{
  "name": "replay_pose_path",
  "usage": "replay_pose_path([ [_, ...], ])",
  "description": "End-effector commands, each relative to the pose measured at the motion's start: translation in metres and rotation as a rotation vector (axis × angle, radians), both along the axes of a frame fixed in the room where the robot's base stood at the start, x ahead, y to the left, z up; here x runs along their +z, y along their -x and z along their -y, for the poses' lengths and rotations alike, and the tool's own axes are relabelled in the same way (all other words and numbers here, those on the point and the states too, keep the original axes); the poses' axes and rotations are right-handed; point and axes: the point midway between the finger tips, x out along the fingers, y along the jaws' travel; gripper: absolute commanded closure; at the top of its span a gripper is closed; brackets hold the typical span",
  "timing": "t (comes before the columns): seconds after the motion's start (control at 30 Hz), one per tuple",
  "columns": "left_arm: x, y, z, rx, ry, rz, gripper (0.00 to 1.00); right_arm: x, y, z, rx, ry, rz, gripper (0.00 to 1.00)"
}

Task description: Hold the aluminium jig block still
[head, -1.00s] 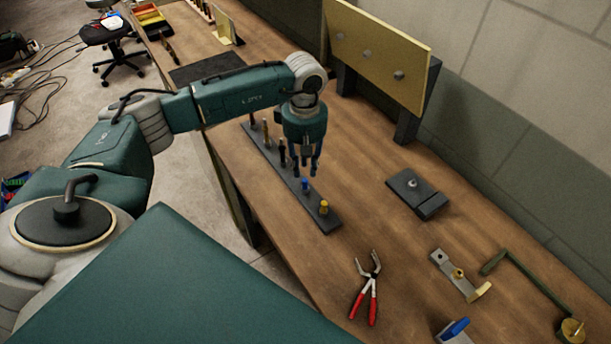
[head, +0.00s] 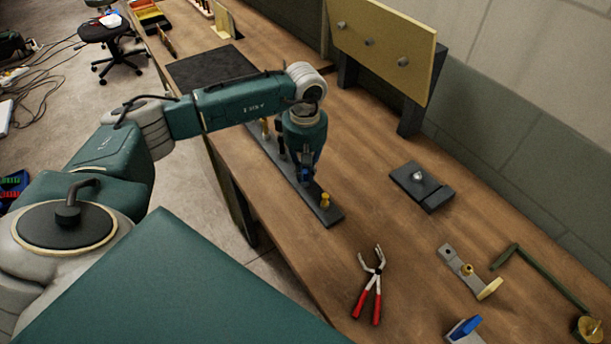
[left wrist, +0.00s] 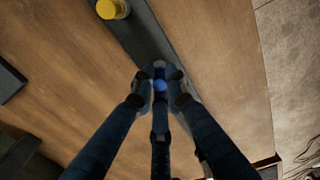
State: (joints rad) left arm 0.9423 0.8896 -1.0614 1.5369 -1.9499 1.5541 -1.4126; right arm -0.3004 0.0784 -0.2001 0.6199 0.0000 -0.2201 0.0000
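I cannot pick out the aluminium jig block for certain. A grey block with a blue part (head: 464,329) is at the bottom edge in the head view, partly cut off. My left gripper (head: 306,181) points down over the dark strip rack (head: 330,214), with its fingers around a blue-topped piece. In the left wrist view the blue top (left wrist: 160,85) lies between the fingertips (left wrist: 160,80); whether they press on it I cannot tell. A yellow-topped piece (head: 325,200) stands in the rack nearby. My right gripper is not in view.
Red-handled pliers (head: 370,285), a metal bracket (head: 465,268), a green bent rod (head: 545,275) and a dark block with a silver knob (head: 421,188) lie on the wooden bench. A yellow panel (head: 385,50) stands at the back. Bench between rack and dark block is clear.

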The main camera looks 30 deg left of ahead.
Motion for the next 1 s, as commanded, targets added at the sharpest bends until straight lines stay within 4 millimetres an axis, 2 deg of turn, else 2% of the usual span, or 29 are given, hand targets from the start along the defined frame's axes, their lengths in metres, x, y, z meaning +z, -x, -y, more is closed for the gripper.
replay_pose_path([
  [1.0, 0.02, 0.0, 0.0, 0.0, 0.0, 0.0, 1.0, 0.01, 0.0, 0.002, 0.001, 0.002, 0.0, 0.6],
])
